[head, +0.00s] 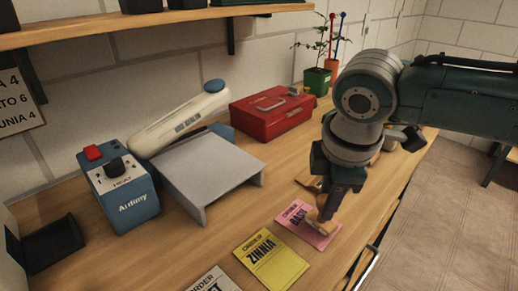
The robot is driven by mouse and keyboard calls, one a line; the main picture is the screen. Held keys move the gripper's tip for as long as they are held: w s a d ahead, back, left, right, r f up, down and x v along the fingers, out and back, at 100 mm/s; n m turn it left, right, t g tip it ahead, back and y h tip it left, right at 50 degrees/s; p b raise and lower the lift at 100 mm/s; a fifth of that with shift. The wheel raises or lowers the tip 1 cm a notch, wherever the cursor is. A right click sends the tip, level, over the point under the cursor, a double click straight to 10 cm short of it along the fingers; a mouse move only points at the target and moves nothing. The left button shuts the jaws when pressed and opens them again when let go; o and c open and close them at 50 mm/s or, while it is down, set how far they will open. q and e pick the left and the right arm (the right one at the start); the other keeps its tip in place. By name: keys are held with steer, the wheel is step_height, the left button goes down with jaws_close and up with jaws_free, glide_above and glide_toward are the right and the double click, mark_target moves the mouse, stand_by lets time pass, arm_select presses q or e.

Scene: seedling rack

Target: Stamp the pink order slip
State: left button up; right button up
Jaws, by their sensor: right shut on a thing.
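The pink order slip (295,220) lies flat on the bench near the front edge, with dark print on it. My right gripper (328,207) points down over the slip's right side. It is shut on a small tan stamp (317,218), whose lower end is at the slip. I cannot tell whether the stamp touches the paper. The gripper and stamp hide part of the slip. My left gripper is not in view.
A yellow slip (271,263) and a white slip (215,281) lie to the left. A grey stand (208,168), a blue device (120,193) and a red cash box (270,114) stand behind. A wooden piece (308,183) lies behind the gripper. Potted plants (317,80) stand at the back.

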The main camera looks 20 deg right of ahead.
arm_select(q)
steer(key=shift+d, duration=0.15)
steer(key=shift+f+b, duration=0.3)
arm_select(e)
steer(key=shift+f, duration=0.55)
stand_by(0.6)
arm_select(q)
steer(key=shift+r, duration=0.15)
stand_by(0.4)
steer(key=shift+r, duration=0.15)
arm_select(e)
steer(key=shift+f, duration=0.1)
stand_by(0.7)
step_height(320, 180, up, 7)
steer(key=p, duration=0.8)
steer(key=shift+p, duration=0.4)
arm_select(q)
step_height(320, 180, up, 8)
